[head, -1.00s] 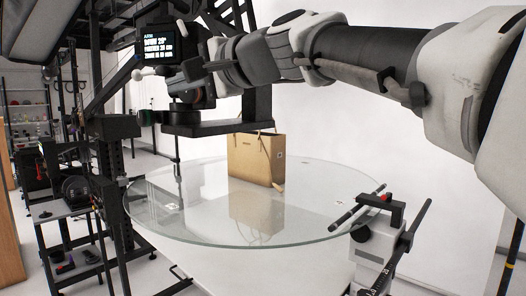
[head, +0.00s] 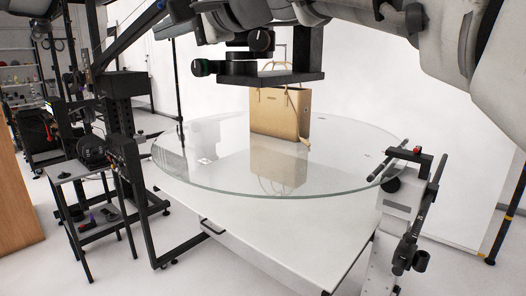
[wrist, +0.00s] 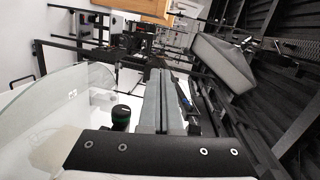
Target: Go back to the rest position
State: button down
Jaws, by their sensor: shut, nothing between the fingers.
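My arm reaches in from the right across the top of the head view. Its dark end, my gripper (head: 270,77), is a flat black block above the glass turntable, in front of the bag's top edge in the picture. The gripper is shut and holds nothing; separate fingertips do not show.
A jointed metal stand with a red knob (head: 411,195) is at the turntable's right edge. Black frames and a small side table (head: 84,170) stand at the left. A wooden panel (head: 18,195) is at the far left. White floor shows between them.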

jog(key=s+d+f+n+g+h+p, duration=0.15)
jog(key=s+d+f+h+p, duration=0.25)
jog(key=s+d+f+p, duration=0.45)
jog(key=s+d+f+n+g+h+p, duration=0.15)
jog(key=s+d+f+h+p, duration=0.3)
jog(key=d, duration=0.65)
jog(key=s+d+f+n+h+p, duration=0.3)
jog(key=s+d+f+h+p, duration=0.3)
jog(key=d, duration=0.3)
jog(key=w+a+r+m+t+y+b, duration=0.25)
jog(key=w+a+r+m+t, duration=0.25)
jog(key=w+a+m, duration=0.3)
jog(key=w+a+r+m+t+y+b, duration=0.1)
jog(key=w+a+r+m+t+y, duration=0.35)
jog(key=w+a, duration=0.4)
jog(key=w+a+r+m+t+h+p, duration=0.2)
jog(key=w+a+r+m+t+h, duration=0.3)
jog(key=m, duration=0.9)
jog(key=shift+w+a+r, duration=1)
jog(key=shift+w+r, duration=0.8)
jog(key=shift+r, duration=0.3)
